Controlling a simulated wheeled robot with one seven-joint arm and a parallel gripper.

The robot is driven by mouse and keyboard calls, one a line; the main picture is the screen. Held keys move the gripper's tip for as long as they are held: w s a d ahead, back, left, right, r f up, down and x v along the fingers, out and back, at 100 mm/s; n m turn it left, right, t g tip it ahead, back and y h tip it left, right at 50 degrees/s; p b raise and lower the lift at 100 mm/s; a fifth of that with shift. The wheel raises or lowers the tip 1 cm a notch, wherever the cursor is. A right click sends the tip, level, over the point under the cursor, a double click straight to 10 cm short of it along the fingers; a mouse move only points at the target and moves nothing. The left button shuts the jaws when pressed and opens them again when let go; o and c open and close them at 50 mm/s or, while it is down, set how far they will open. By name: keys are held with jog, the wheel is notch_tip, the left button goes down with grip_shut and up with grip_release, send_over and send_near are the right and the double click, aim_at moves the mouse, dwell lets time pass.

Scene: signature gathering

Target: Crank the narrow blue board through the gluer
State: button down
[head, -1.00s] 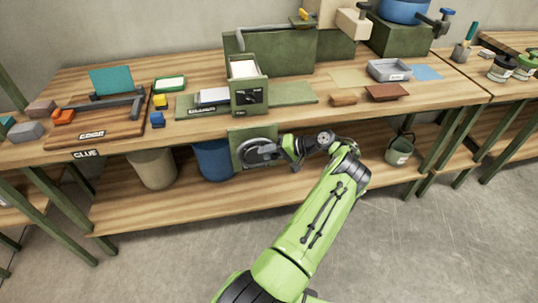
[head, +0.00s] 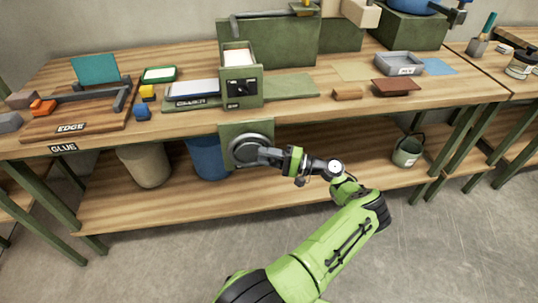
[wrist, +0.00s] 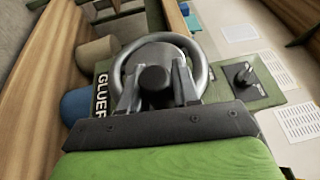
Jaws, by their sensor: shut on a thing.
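The gluer (head: 243,100) is a green box with a dark front panel, standing on the bench. A narrow pale board with a bluish edge (head: 192,88) lies at its left side; I cannot tell whether its end is inside. Below the bench edge, a green plate carries the grey crank wheel (head: 240,148), also in the wrist view (wrist: 191,48). My gripper (head: 264,156) is at the wheel. In the wrist view, my gripper (wrist: 156,92) has its fingers closed on either side of the wheel's dark crank knob (wrist: 154,77).
A green strip (head: 292,86) extends right of the gluer. A grey tray (head: 399,69) and brown blocks stand farther right. Left are small coloured blocks and a wooden EDGE board (head: 75,123). A tan bin (head: 145,166) and blue bin (head: 207,158) stand under the bench beside the wheel.

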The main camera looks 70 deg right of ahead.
jog(key=shift+w+a, duration=0.1)
dwell(0.3)
jog(key=c, duration=0.9)
grip_release()
jog(key=shift+w, duration=0.1)
jog(key=s+d+f+b, duration=0.1)
jog(key=s+d+b, duration=0.1)
jog(key=s, duration=1.3)
jog(key=shift+s+b, duration=0.35)
jog(key=shift+d+f, duration=0.1)
jog(key=shift+d, duration=0.05)
